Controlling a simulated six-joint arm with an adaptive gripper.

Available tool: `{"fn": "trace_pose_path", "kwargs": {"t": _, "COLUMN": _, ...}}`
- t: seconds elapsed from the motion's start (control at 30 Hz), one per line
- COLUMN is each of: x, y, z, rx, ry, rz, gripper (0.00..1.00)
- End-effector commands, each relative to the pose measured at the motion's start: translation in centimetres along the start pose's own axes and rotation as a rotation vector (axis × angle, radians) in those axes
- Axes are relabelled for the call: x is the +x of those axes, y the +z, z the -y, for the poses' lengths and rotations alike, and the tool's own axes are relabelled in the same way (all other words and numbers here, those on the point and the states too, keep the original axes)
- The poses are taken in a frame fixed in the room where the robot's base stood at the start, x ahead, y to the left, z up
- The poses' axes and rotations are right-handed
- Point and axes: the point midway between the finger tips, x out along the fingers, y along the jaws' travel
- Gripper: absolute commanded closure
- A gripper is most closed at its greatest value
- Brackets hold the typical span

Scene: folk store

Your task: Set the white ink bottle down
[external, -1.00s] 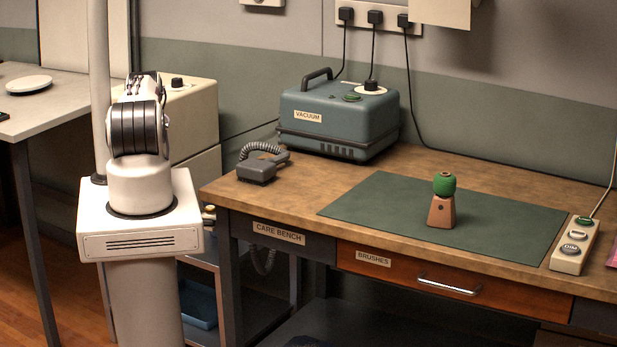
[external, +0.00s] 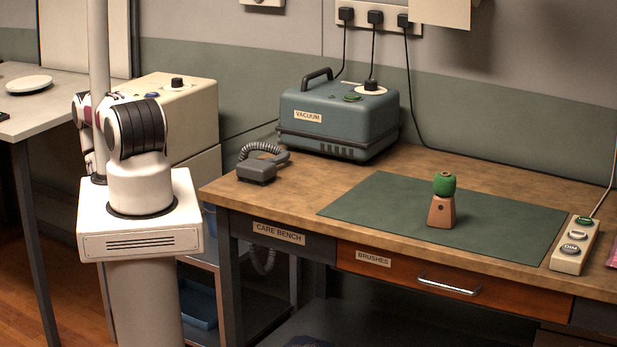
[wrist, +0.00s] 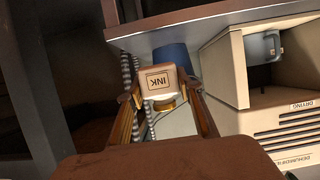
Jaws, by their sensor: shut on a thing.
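The white ink bottle (wrist: 158,80) is between the fingers of my gripper (wrist: 160,94) in the wrist view. Its INK label reads upside down in the picture, and its gold cap is toward the camera's lower side. My gripper is shut on the bottle, with one finger on each side. The bottle's far side is hidden, and I cannot tell its true tilt or its distance from the surfaces behind it. In the external view, neither the bottle nor my gripper shows; my arm folds away behind its base at the left.
The wrist view shows a blue container (wrist: 172,57) behind the bottle, a grey shelf edge (wrist: 205,17), and a beige dehumidifier (wrist: 285,125) at the right. The external view shows the care bench (external: 300,190) with a green mat (external: 375,205) and a green-topped brown object (external: 441,208).

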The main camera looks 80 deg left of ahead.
Motion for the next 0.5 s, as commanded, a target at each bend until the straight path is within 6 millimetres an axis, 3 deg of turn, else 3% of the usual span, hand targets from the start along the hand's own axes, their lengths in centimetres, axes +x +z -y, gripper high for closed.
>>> {"fn": "trace_pose_path", "kwargs": {"t": 0.5, "x": -3.8, "y": 1.6, "z": 0.0, "rx": -0.001, "ry": -0.001, "rz": 0.000, "gripper": 0.90}}
